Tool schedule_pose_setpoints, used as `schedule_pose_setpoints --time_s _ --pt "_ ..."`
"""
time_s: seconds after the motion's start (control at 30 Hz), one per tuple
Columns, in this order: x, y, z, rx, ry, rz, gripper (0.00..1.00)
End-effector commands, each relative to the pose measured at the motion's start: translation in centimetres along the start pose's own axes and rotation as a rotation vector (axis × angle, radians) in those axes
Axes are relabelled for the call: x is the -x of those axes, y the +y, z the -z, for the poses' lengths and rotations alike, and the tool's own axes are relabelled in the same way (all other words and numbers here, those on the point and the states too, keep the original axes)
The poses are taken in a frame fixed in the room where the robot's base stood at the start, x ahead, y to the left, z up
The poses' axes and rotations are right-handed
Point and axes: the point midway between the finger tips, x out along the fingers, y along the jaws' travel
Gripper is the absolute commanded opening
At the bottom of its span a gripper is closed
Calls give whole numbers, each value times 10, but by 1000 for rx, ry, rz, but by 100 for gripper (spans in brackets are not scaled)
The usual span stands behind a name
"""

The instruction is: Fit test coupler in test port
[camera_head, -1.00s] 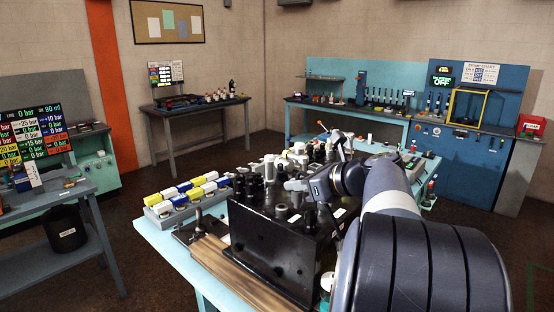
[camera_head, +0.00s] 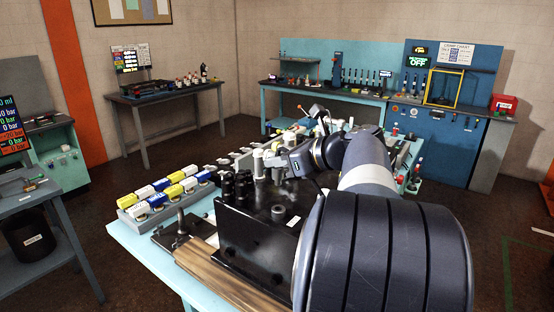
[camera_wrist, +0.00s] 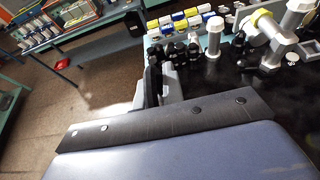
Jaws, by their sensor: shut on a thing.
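My gripper (camera_head: 277,163) is over the back part of the black manifold block (camera_head: 250,238) in the head view. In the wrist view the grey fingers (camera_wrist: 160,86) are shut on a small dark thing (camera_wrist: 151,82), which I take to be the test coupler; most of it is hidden. The block's top carries several black caps and grey fittings, and it also shows in the wrist view (camera_wrist: 270,92). I cannot tell which fitting is the test port. The held thing appears beside the row of black caps (camera_wrist: 180,55), not seated in a port.
A row of white, blue and yellow blocks (camera_head: 165,190) stands left of the manifold on the blue bench (camera_head: 140,240). A wooden strip (camera_head: 225,275) lies along its front. A far workbench (camera_head: 330,93) and a blue press station (camera_head: 450,110) stand behind. The floor between benches is clear.

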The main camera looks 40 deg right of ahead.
Motion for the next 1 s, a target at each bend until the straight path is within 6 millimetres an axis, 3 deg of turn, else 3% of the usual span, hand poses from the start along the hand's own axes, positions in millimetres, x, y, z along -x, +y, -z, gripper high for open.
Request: schedule_pose_setpoints --time_s 0.13,0.7,1.0 --pt "4 0 -1 -4 -7 3 0" --pt "-17 0 48 -3 -7 3 0" --pt "-20 0 54 -3 -7 3 0"
